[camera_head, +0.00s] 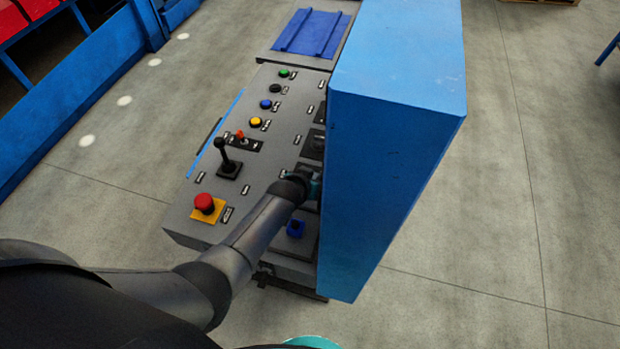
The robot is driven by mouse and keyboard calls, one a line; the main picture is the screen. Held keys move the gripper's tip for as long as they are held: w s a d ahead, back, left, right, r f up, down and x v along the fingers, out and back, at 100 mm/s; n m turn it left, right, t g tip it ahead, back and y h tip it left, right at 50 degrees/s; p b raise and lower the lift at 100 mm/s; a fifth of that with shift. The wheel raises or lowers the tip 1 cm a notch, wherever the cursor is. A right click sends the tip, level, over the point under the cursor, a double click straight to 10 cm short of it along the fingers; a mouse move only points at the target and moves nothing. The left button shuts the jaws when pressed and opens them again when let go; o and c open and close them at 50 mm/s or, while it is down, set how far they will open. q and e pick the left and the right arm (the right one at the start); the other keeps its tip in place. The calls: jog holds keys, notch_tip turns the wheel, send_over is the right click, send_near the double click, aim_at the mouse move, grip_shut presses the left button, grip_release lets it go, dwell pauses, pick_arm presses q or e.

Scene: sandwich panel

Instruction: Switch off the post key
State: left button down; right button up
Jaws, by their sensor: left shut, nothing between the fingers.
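The grey control panel (262,190) stands in the middle of the view, with small labels too small to read. I cannot make out which control is the post key. My left arm reaches over the panel from the lower left. Its gripper (315,186) is shut and empty, at the panel's right part beside the blue cabinet. The wrist and the cabinet hide much of the fingertips and the controls there. A dark switch plate (314,145) lies just beyond the gripper. Contact cannot be judged. My right gripper is out of view.
The tall blue cabinet (395,150) blocks the panel's right side. A red mushroom button (204,202) and a black lever (226,158) stand up left of my forearm. Several coloured buttons, including a yellow one (256,122), lie farther up.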

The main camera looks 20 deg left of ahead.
pick_arm(q)
jog(key=p+v, duration=0.5)
jog(key=v, duration=1)
jog(key=shift+p, duration=0.4)
jog(key=shift+r, duration=0.1)
